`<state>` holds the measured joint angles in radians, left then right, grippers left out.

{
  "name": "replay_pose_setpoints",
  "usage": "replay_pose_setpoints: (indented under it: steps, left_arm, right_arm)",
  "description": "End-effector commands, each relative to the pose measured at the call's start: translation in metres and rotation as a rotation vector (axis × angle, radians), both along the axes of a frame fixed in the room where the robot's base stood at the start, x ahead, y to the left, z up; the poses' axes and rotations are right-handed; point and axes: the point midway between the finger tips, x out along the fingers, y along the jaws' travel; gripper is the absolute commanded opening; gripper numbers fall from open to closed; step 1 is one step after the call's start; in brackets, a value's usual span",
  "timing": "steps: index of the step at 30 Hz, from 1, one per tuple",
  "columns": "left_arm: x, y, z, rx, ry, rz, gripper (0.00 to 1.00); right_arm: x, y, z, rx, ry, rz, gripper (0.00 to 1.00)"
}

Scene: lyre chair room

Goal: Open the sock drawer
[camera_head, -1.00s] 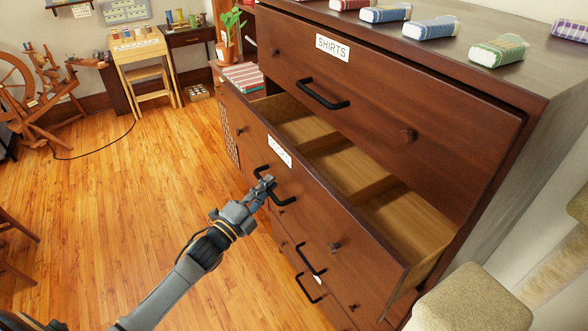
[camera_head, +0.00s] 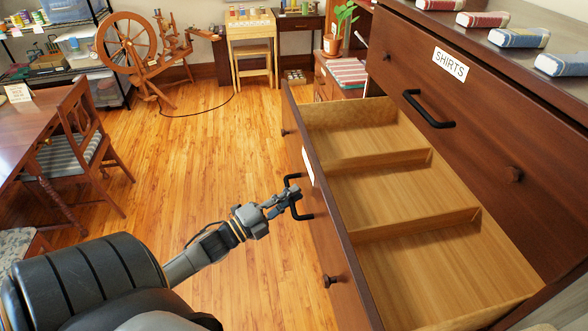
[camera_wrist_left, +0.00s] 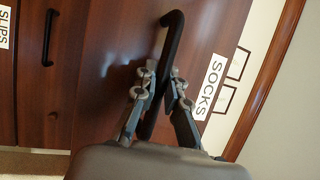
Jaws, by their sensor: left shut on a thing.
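The sock drawer (camera_head: 340,240) is pulled well out of the brown dresser in the head view. Its inside is empty and split by wooden dividers into compartments. My left gripper (camera_head: 284,200) is shut on the drawer's black handle (camera_head: 306,215) at the drawer's front. In the left wrist view, the fingers of my left gripper (camera_wrist_left: 160,88) close around the black handle (camera_wrist_left: 172,40), beside the SOCKS label (camera_wrist_left: 209,87). The label (camera_head: 308,166) is seen edge-on in the head view. My right gripper is not in view.
The shirts drawer (camera_head: 480,120) above is shut. Folded cloth bundles (camera_head: 519,38) lie on the dresser top. A SLIPS label (camera_wrist_left: 4,27) shows in the wrist view. Wooden floor (camera_head: 190,190) is clear left of the drawer; a table (camera_head: 30,140) and chair (camera_head: 85,140) stand farther left.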

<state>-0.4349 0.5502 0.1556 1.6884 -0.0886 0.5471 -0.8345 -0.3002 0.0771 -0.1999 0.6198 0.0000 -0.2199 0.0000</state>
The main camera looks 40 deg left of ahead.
Motion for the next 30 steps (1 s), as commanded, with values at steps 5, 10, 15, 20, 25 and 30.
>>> replay_pose_setpoints:
  steps: [5,10,15,20,25,30]
  left_arm:
    - [0.000,0.001,-0.001,0.000,0.002,0.002,0.20]
    - [0.000,0.000,0.000,0.000,0.001,0.002,0.36]
    - [0.000,0.000,0.000,0.000,0.001,0.001,0.36]
    - [-0.009,0.002,-0.003,0.000,0.004,0.001,0.36]
    - [-0.038,0.011,-0.009,0.000,0.006,0.003,0.36]
    - [-0.074,0.020,-0.016,0.000,0.007,0.004,0.36]
  right_arm:
    - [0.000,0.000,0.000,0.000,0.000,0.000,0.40]
    - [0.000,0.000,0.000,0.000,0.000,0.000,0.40]
    - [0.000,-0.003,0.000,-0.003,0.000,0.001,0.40]
    - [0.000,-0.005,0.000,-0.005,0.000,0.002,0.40]
    - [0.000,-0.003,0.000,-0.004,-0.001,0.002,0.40]
    - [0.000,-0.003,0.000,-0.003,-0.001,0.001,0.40]
